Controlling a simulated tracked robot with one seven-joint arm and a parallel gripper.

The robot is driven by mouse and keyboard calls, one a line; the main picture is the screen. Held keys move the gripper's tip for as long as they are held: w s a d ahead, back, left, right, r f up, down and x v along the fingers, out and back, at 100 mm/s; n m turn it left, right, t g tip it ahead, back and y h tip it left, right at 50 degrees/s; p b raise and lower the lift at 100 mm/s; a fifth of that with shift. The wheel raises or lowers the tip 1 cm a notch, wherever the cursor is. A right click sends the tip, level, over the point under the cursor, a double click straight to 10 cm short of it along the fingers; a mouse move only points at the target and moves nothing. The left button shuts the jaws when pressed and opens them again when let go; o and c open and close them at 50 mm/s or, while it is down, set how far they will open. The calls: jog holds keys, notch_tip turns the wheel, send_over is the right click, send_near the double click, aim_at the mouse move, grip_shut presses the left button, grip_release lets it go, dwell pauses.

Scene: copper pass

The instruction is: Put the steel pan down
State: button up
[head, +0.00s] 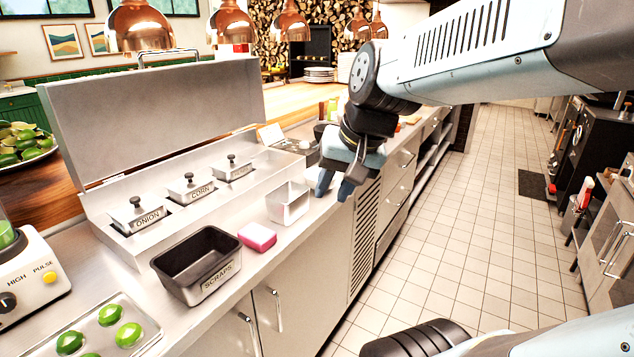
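The steel pan (289,205) is a small, open, light-metal rectangular pan. It appears upright at the counter's front edge, to the right of the pink sponge; its base contact is hard to make out. My gripper (333,192) is just right of the pan, pointing down, with its two blue fingers spread and a gap between them. I see nothing between the fingers. They look apart from the pan's right wall, though the depth between them is hard to judge.
A dark bin labelled SCRAPS (196,266) and a pink sponge (257,237) stand left of the pan. Behind is a lidded steel rail with ONION (138,215) and CORN (190,188) inserts. A lime tray (103,328) and blender base (30,275) are at lower left.

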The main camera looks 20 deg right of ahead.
jog(key=s+n, duration=0.1)
jog(key=s+d+r+n+h, duration=0.1)
jog(key=s+n+t+h, duration=0.1)
jog(key=shift+s+d+r+n, duration=0.15)
jog(key=shift+s+r+n, duration=0.05)
jog(key=shift+s+n, duration=0.1)
jog(key=shift+w, duration=0.1)
dwell(0.9)
jog(key=shift+o, duration=0.5)
